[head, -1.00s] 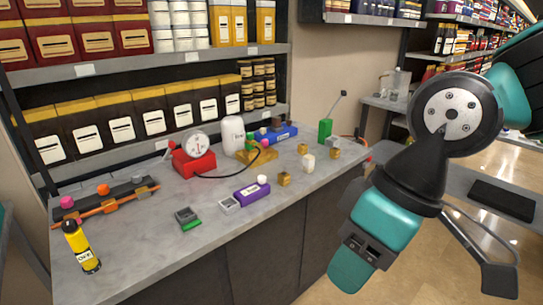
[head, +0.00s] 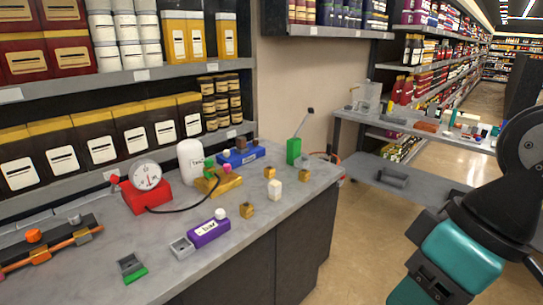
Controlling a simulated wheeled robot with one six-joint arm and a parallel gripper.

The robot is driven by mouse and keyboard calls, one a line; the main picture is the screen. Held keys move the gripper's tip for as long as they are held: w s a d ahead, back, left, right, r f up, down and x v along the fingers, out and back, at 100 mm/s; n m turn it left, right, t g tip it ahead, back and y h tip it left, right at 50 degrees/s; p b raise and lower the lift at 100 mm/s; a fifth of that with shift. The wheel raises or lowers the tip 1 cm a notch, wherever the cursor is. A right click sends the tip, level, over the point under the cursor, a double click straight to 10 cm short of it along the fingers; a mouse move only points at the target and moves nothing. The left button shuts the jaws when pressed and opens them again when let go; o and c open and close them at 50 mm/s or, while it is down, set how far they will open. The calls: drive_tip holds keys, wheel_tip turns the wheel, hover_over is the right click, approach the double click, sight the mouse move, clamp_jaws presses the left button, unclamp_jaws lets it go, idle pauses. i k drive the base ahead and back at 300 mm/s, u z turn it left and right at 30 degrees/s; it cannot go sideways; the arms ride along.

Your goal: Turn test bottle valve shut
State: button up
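The test bottle (head: 192,160) is a white rounded container with a partly readable label. It stands upright at the back of the grey counter. A yellow block (head: 221,183) sits in front of it, with a green knob (head: 209,162) and a pink knob (head: 227,168) on top. I cannot tell which knob is the bottle's valve. A black hose runs from the yellow block toward a red base (head: 147,196) with a round gauge (head: 146,176). My arm shows at the right, well away from the bottle. My gripper's fingers are out of view.
On the counter (head: 200,273) are a purple block (head: 209,233), a blue block (head: 241,156), a green box (head: 294,151) and an orange-and-black rail (head: 52,246). Several small brass and white pieces lie near the right edge. Open floor (head: 350,222) lies between the counter and my arm.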

sight(226, 167)
drive_tip(key=z, duration=0.5)
drive_tip(key=i, duration=1.65)
drive_tip(key=u, duration=0.85)
drive_tip(key=i, duration=0.55)
drive_tip(key=u, duration=0.9)
drive_tip(key=i, duration=0.3)
drive_tip(key=u, duration=0.3)
